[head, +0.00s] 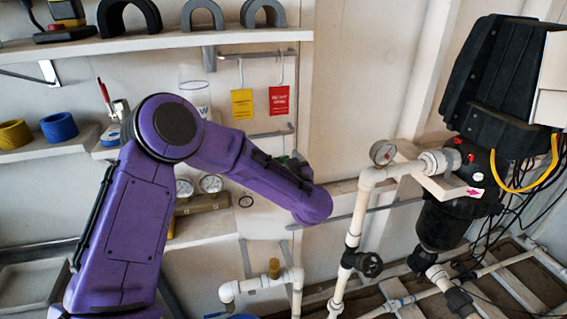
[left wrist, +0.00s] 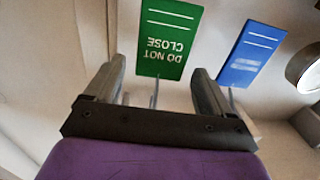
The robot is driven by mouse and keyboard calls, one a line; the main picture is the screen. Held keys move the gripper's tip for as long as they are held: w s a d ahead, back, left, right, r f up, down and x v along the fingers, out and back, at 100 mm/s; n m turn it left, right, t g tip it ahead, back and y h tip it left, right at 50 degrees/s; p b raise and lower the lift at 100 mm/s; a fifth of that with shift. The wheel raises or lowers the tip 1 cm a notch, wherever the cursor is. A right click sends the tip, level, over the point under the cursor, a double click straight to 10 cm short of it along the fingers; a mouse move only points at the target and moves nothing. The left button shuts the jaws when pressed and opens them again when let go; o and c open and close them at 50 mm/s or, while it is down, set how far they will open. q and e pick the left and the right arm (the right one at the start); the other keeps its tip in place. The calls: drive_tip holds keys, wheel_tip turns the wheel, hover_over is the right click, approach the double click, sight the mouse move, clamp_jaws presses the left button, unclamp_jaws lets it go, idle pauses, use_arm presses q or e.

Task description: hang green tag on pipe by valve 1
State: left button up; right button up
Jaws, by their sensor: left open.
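The green tag (left wrist: 168,38) shows upside down in the left wrist view, reading "DO NOT CLOSE". My left gripper (left wrist: 159,66) is open, its fingers on either side of the tag's lower part in the picture; I cannot tell whether they touch it. In the head view my purple left arm hides most of that spot; only a bit of green shows beside the wrist. A white pipe (head: 355,222) stands right of the arm, with a black handwheel valve (head: 367,264) low on it. No valve number is readable. My right gripper is not in view.
A blue tag (left wrist: 252,52) hangs beside the green one. Yellow (head: 242,104) and red (head: 279,100) tags hang from a rail above my arm. A pressure gauge (head: 383,152) tops the white pipe; a black reactor unit with cables (head: 495,90) fills the right.

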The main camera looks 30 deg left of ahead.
use_arm(q)
drive_tip(key=shift+d, duration=0.1)
drive_tip(key=c, duration=1.2)
drive_tip(key=shift+r, duration=0.25)
drive_tip(key=r, duration=0.1)
drive_tip(key=r+b, duration=0.1)
drive_tip(key=r, duration=0.1)
drive_tip(key=shift+s+d, duration=0.1)
drive_tip(key=shift+d, duration=0.1)
drive_tip(key=s+d+r+m+t+h+b, duration=0.15)
drive_tip(key=s+d, duration=0.25)
drive_tip(key=d, duration=0.4)
drive_tip(key=s+d+m+t+h+b, duration=0.2)
drive_tip(key=s+d+t+h, duration=0.15)
drive_tip(key=d, duration=0.45)
drive_tip(key=s+f+m+h, duration=0.1)
drive_tip(key=f+m+h, duration=0.1)
drive_tip(key=f, duration=0.5)
drive_tip(key=s+f+m+t+h, duration=0.1)
drive_tip(key=s+f+m+h, duration=0.1)
drive_tip(key=f, duration=0.5)
drive_tip(key=s+f+m+t+h, duration=0.1)
drive_tip(key=f+m+h, duration=0.2)
drive_tip(key=f+h, duration=0.2)
drive_tip(key=shift+s+d+f+h, duration=0.1)
drive_tip(key=shift+f+h, duration=0.05)
drive_tip(key=shift+f, duration=0.35)
drive_tip(key=shift+s+d+f+h, duration=0.1)
drive_tip(key=shift+f+h, duration=0.05)
drive_tip(key=shift+f, duration=0.35)
